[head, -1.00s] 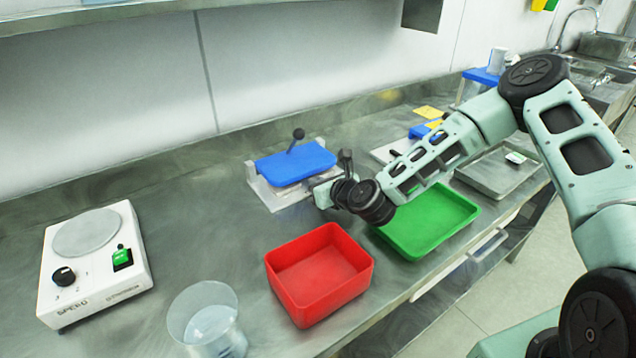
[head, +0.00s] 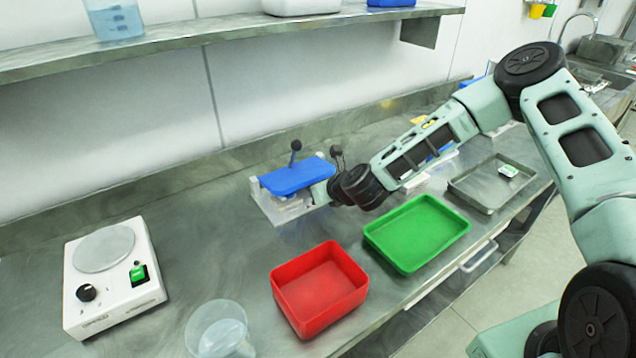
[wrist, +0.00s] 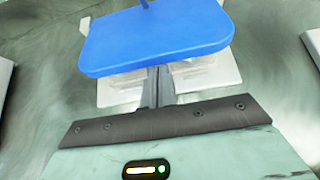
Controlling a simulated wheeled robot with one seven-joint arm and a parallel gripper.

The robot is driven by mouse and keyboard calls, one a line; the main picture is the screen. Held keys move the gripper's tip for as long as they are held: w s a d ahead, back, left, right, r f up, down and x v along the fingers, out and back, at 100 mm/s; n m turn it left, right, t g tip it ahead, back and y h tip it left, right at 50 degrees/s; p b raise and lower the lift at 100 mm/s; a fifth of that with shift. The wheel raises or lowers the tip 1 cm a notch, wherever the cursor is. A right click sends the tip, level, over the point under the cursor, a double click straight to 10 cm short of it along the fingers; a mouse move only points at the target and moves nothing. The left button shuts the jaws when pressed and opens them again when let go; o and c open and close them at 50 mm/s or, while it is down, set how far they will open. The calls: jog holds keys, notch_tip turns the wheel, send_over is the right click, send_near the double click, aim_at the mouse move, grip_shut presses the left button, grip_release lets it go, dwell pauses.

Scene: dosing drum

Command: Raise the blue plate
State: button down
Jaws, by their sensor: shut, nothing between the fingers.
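The blue plate (head: 292,177) is a flat slab with a black-knobbed lever (head: 295,152) at its rear. It sits above a white and grey base (head: 270,207) on the bench. My gripper (head: 322,192) is at the plate's right end, low beside it. In the wrist view the blue plate (wrist: 155,40) spans the top of the picture. The shut, empty fingers of my gripper (wrist: 157,85) point in under its near edge, between pale parts of the base. Their tips are hidden by the plate, so I cannot tell whether they touch it.
A red tray (head: 296,312) and a green tray (head: 388,252) stand in front of the base. A clear beaker (head: 220,335) and a white stirrer (head: 115,300) are at left. A metal tray (head: 470,195) lies at right. A shelf (head: 230,35) runs above.

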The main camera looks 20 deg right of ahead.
jog(key=r+p, duration=0.2)
jog(key=r+g+p, duration=0.1)
jog(key=shift+w+a+r, duration=0.15)
jog(key=shift+w+r, duration=0.1)
jog(key=shift+w, duration=0.05)
jog(key=w+a+r+p, duration=0.1)
jog(key=w+r+p, duration=0.1)
jog(key=w+r+g+p, duration=0.1)
jog(key=w+r+p, duration=0.1)
jog(key=w+r, duration=0.1)
jog(key=w+a+r+g+h+p, duration=0.1)
jog(key=w+r+p, duration=0.1)
jog(key=w+r, duration=0.1)
jog(key=shift+a, duration=0.3)
jog(key=shift+w+a+r+p, duration=0.15)
jog(key=shift+w+r+p, duration=0.05)
jog(key=shift+w, duration=0.4)
jog(key=shift+w+a+r+p, duration=0.15)
jog(key=shift+w+r, duration=0.05)
jog(key=shift+w, duration=0.4)
jog(key=shift+r, duration=0.15)
